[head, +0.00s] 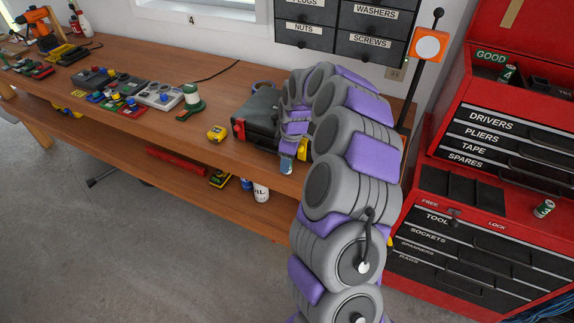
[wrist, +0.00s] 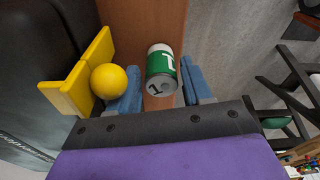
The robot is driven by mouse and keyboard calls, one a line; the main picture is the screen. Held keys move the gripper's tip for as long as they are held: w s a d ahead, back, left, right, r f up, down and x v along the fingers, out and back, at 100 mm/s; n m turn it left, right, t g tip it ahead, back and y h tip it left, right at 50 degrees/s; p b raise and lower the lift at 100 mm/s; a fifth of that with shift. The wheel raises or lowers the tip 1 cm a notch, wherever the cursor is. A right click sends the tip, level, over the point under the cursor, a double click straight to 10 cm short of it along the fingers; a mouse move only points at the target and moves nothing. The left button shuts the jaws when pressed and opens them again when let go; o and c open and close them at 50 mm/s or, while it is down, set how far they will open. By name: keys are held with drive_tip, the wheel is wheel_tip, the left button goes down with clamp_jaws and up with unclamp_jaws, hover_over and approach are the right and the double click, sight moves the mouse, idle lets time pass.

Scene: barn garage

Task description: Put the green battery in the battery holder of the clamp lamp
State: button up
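My gripper (head: 287,163) hangs at the front edge of the workbench, fingers down. In the wrist view its blue fingers (wrist: 162,88) stand close on both sides of a green battery (wrist: 161,68) with a white band and a grey end; they appear shut on it. The head view does not clearly show this battery. A yellow bracket (wrist: 85,78) and a yellow ball (wrist: 108,81) are just left of the fingers. An orange-headed lamp (head: 430,46) on a black arm stands at the bench's right end; its battery holder is not clearly seen.
A dark case (head: 262,112) stands on the bench (head: 150,60) beside my gripper. A red tool chest (head: 445,160) stands at the right, with a green battery (head: 544,208) on its ledge and another (head: 508,74) higher up. Several devices crowd the bench's left part.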

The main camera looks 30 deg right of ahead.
clamp_jaws()
drive_tip(key=shift+r, duration=0.2)
